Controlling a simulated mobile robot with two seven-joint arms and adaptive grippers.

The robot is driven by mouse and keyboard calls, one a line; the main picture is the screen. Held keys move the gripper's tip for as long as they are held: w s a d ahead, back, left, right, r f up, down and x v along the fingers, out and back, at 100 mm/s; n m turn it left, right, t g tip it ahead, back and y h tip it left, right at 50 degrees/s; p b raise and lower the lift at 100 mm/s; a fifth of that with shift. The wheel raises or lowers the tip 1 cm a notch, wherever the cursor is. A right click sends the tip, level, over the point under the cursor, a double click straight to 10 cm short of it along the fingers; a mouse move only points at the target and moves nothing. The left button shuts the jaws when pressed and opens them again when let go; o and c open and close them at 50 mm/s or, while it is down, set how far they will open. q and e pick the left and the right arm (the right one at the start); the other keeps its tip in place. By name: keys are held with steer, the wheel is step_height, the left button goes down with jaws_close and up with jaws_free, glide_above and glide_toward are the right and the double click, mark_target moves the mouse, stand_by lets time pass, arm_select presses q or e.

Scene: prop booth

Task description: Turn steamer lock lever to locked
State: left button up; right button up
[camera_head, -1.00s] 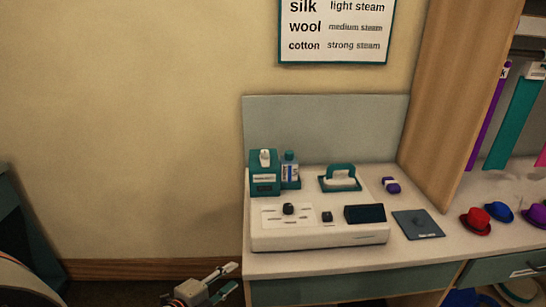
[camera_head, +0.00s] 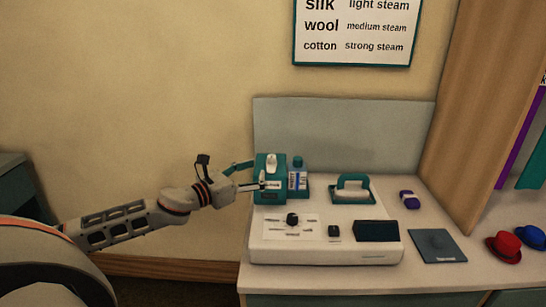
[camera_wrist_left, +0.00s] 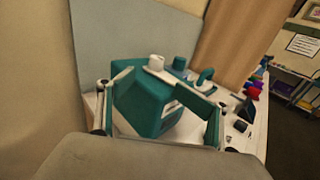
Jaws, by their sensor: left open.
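The steamer (camera_head: 325,247) is a white console on the counter with a teal tank (camera_head: 270,190) at its back left. A white upright piece (camera_head: 272,161) stands on the tank; I cannot tell if it is the lock lever or which way it is set. A black knob (camera_head: 292,219) sits on the front panel. My left gripper (camera_head: 257,174) is open at the tank's left side. In the left wrist view its fingers (camera_wrist_left: 140,70) reach over the teal tank (camera_wrist_left: 140,105), close to the white piece (camera_wrist_left: 156,62). My right gripper is not in view.
A teal-handled iron (camera_head: 352,187), a blue-labelled bottle (camera_head: 297,179) and a dark display (camera_head: 377,231) are on or beside the console. A purple block (camera_head: 409,199), a dark mat (camera_head: 437,246) and hats (camera_head: 505,246) lie right. A grey panel (camera_head: 345,130) stands behind.

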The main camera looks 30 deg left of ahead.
mark_target(271, 156)
arm_select(q)
steer(key=shift+o, duration=0.8)
steer(key=r, duration=0.1)
steer(key=w+r, duration=0.1)
steer(key=a+r, duration=0.1)
steer(key=shift+w+a+t, duration=0.1)
steer(key=shift+w+t, duration=0.2)
steer(key=shift+t, duration=0.1)
steer(key=x, duration=0.3)
steer(key=shift+w+d+f, duration=0.2)
steer(key=shift+w+f, duration=0.1)
steer(key=shift+f, duration=0.05)
steer(key=shift+c, duration=1)
steer(key=shift+w+d, duration=0.2)
steer(key=shift+w, duration=0.35)
steer(key=shift+w+d+f, duration=0.15)
steer(key=shift+w+f, duration=0.15)
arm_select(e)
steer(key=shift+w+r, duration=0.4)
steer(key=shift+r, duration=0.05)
